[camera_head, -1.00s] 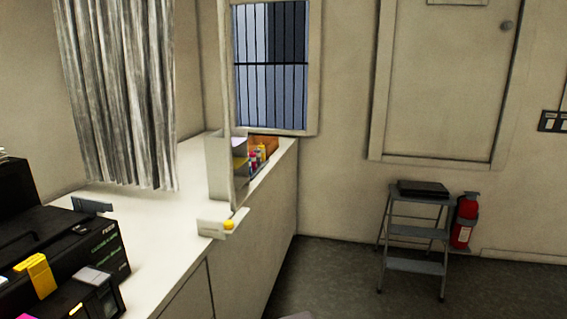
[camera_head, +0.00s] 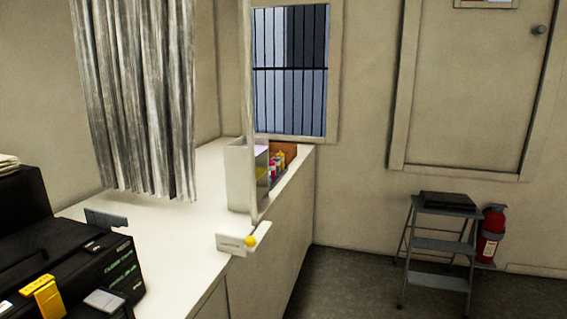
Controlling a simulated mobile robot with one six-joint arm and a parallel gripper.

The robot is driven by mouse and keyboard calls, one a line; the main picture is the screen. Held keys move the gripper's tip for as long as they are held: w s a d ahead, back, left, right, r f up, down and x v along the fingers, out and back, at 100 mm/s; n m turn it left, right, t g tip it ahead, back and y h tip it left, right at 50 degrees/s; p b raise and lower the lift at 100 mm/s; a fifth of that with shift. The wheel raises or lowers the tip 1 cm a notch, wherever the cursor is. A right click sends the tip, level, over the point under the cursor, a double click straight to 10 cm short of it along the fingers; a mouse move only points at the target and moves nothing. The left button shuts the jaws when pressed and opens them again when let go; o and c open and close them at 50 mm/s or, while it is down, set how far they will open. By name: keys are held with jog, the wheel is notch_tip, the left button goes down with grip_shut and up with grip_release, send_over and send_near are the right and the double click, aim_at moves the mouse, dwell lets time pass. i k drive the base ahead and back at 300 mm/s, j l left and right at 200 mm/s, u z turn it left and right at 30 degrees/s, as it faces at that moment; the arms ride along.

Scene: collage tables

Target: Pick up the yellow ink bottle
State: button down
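Several small coloured bottles stand close together on the far end of the white counter, beside a white upright holder (camera_head: 240,178). A yellow one (camera_head: 281,159) shows at the back of this group, with red and pink ones in front of it. They are small and partly hidden, so I cannot read labels or tell for sure which is the ink bottle. My gripper is not in view.
The white counter (camera_head: 160,232) runs along the left. A black printer (camera_head: 75,260) with a yellow part is near. A small white box (camera_head: 243,240) with a yellow round thing sits at the counter edge. A step stool (camera_head: 440,245) and fire extinguisher (camera_head: 490,235) stand right; floor between is clear.

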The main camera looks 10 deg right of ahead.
aim_at(281, 155)
jog(key=i+l, duration=0.25)
jog(key=i, duration=0.25)
jog(key=i+l+u, duration=0.1)
jog(key=i+l, duration=0.15)
jog(key=i, duration=0.25)
jog(key=i+l+u, duration=0.1)
jog(key=i+l, duration=0.2)
jog(key=i, duration=0.2)
jog(key=i+l, duration=0.35)
jog(key=i, duration=0.15)
jog(key=i+u, duration=0.1)
jog(key=i, duration=0.55)
jog(key=i+l+u, duration=0.15)
jog(key=i, duration=0.5)
